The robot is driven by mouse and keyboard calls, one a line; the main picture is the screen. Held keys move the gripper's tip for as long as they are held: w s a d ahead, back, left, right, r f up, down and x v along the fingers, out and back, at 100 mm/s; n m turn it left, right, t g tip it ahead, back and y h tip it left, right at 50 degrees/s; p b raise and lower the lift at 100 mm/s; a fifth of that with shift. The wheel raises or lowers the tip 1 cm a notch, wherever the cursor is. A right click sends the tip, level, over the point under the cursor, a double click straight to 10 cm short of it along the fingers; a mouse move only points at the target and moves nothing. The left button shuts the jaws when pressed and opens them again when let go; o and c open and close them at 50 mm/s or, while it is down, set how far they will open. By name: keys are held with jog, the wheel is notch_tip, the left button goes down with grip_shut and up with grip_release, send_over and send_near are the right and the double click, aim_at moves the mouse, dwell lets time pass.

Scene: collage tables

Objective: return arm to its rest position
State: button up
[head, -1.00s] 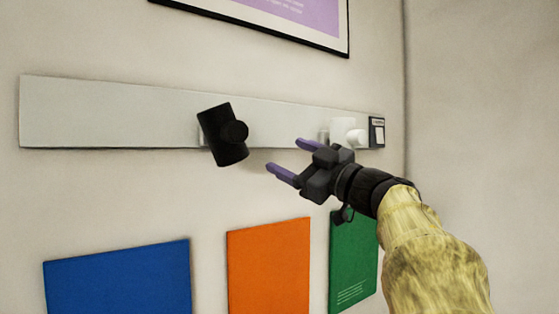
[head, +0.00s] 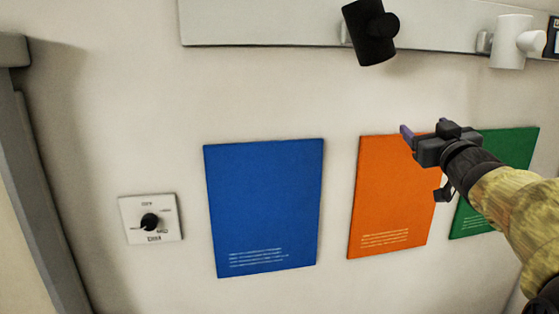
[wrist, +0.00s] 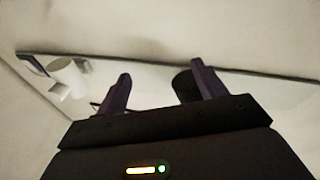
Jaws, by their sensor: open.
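My gripper (head: 424,138) is at the right in the head view, in front of the orange panel (head: 385,205) and left of the green panel (head: 508,147). Its purple fingers are apart with nothing between them that it holds. The wrist view shows the two fingers (wrist: 160,90) spread, with the pale wall rail behind them. My arm reaches in from the lower right, its forearm partly covering the green panel.
A pale rail (head: 260,25) on the wall carries a black cylindrical fixture (head: 368,35) and a white one (head: 510,45). A blue panel (head: 265,200) and a dial plate (head: 150,219) are on the wall at left. A grey frame (head: 40,200) stands at the far left edge.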

jog(key=s+a+f+m+g+h, duration=0.1)
jog(key=s+a+f+m+g, duration=0.2)
jog(key=f, duration=1)
jog(key=a+f+g+h, duration=0.1)
jog(key=a+f+g, duration=0.3)
jog(key=f, duration=0.8)
jog(key=s+a+f+g+y, duration=0.1)
jog(key=s+a+f+g, duration=0.3)
jog(key=s+f, duration=0.5)
jog(key=s+a+f+g+y, duration=0.1)
jog(key=s+a+f+g, duration=0.4)
jog(key=s+f, duration=0.4)
jog(key=shift+s+n+g, duration=0.4)
jog(key=shift+s+g, duration=0.2)
jog(key=shift+g, duration=0.1)
